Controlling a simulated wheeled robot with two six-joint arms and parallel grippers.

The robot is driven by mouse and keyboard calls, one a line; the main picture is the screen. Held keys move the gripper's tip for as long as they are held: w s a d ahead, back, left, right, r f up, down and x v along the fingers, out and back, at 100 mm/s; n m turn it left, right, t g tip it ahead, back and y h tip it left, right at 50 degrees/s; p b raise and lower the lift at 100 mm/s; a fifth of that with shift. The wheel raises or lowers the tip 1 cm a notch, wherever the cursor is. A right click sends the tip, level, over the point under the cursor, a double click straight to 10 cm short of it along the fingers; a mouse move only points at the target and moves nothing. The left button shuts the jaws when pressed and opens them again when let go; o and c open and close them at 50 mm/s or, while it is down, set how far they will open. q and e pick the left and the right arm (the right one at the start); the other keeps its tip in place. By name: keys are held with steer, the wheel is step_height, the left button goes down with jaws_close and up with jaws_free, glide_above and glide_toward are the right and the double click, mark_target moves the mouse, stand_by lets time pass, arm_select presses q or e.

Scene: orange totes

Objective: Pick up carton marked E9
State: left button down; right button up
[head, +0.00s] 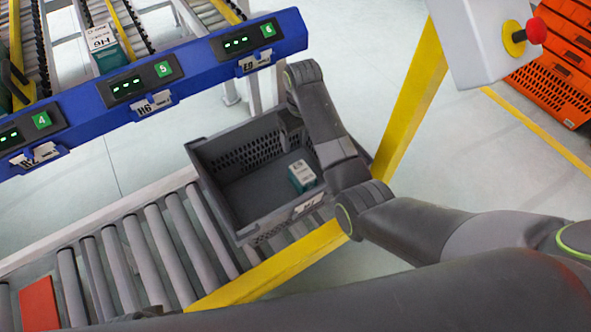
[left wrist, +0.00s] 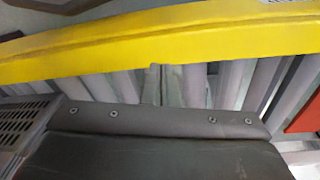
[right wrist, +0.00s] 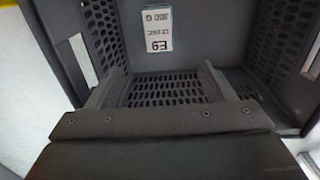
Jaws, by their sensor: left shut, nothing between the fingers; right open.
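The carton marked E9 (head: 302,176) is small, white and teal, and sits inside the grey tote (head: 222,221) near its right side. In the right wrist view the carton (right wrist: 154,30) shows its white label face, with E9 printed upside down. My right gripper (head: 288,133) is over the far part of the tote. In the right wrist view the right gripper (right wrist: 155,88) is open and empty, its fingers apart and short of the carton. My left gripper (left wrist: 162,85) is shut and empty above the rollers, by the yellow rail.
The tote stands on a roller conveyor (head: 150,250) edged by a yellow rail (head: 270,272). A blue rack beam (head: 195,62) with numbered displays is at the upper left; a carton marked H6 (head: 103,45) lies behind it. A control box (head: 480,45) with a red button is at the upper right.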

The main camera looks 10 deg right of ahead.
steer(key=b, duration=0.4)
glide_above(303, 172)
steer(key=f, duration=1.1)
steer(key=shift+w+a+f, duration=0.1)
steer(key=shift+a, duration=0.15)
steer(key=shift+f+b, duration=0.4)
steer(key=shift+f, duration=0.3)
steer(key=shift+d+f+b, duration=0.1)
steer(key=shift+f+b, duration=0.3)
steer(key=shift+f, duration=0.2)
step_height(303, 172, down, 3)
steer(key=shift+d+r+b, duration=0.1)
steer(key=shift+b, duration=0.6)
steer(key=c, duration=1.2)
arm_select(q)
steer(key=w+r+t, duration=1)
steer(key=w+r, duration=0.1)
steer(key=r, duration=0.1)
steer(key=shift+w+a+r+y, duration=0.3)
steer(key=shift+w+r+y, duration=0.05)
steer(key=shift+w+y, duration=0.05)
